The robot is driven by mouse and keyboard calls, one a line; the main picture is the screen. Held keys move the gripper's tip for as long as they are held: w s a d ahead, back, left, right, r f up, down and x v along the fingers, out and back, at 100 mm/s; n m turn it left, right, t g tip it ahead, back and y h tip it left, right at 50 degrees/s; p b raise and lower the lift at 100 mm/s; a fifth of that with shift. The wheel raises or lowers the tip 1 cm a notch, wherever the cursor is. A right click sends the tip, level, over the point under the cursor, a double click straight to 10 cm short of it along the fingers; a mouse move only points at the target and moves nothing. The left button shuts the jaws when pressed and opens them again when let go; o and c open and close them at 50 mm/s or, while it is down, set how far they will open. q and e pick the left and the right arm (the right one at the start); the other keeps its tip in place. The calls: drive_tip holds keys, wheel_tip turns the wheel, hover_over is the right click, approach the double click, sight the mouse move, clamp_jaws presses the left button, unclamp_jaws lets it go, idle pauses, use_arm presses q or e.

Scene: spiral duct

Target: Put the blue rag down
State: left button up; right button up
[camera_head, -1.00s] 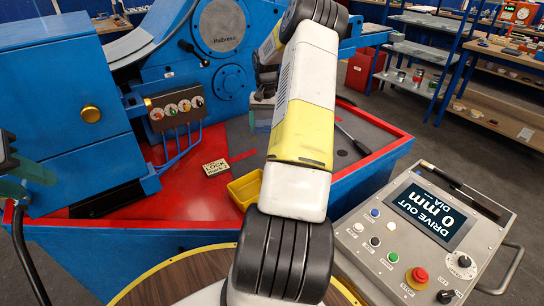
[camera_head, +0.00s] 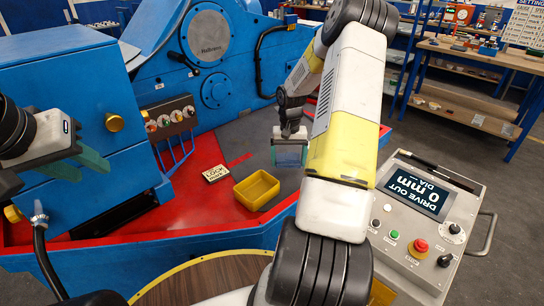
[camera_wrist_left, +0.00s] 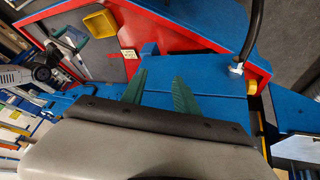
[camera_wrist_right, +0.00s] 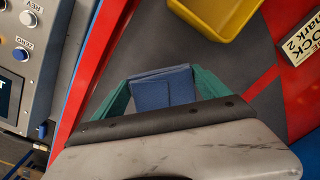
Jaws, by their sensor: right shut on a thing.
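The blue rag (camera_wrist_right: 163,88) is a folded flat cloth, held between the teal fingers of my right gripper (camera_wrist_right: 160,95) in the right wrist view. In the head view my right gripper (camera_head: 290,153) hangs over the grey part of the red-edged bench, just behind and right of the yellow tray (camera_head: 256,192). The fingers largely hide the rag there, and I cannot tell whether it touches the surface. My left gripper (camera_head: 92,160) is at the left, in front of the blue machine. Its fingers are apart and empty in the left wrist view (camera_wrist_left: 160,92).
A small "LOCK" placard (camera_head: 216,173) lies left of the tray. A control box (camera_head: 425,220) with a display stands at the right. A gauge block with hoses (camera_head: 168,117) is on the machine. Grey bench surface around the right gripper is clear.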

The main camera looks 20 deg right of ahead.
sight(288, 175)
drive_tip(key=shift+f, duration=2)
drive_tip(key=shift+f, duration=0.35)
